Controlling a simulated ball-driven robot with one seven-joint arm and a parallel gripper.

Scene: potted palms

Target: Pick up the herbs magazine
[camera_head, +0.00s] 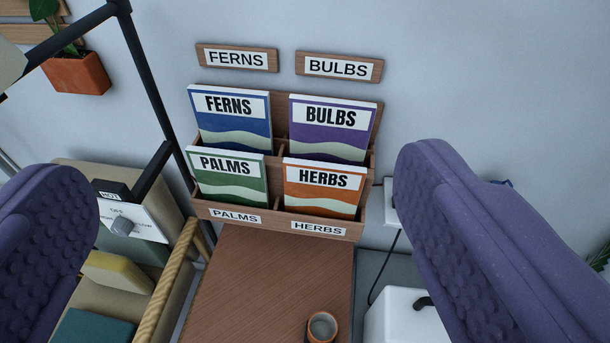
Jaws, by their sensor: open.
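The herbs magazine (318,186) is orange with a white title band and a pale wavy stripe. It stands in the lower right compartment of a wooden wall rack (272,217), above a label reading HERBS (318,229). The rack's front edge hides its bottom. The green palms magazine (229,180) is to its left, the purple bulbs magazine (329,128) behind and above it, and the blue ferns magazine (231,119) at upper left. My gripper (245,225) is open, its two purple padded fingers wide apart at the picture's left and right, with nothing between them. The rack lies beyond the fingers.
A brown wooden surface (262,282) lies below the rack, with a small cup (320,327) near its front. A black metal frame (150,85) rises at left, beside a control box with a knob (124,225). A white box (398,315) stands at lower right.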

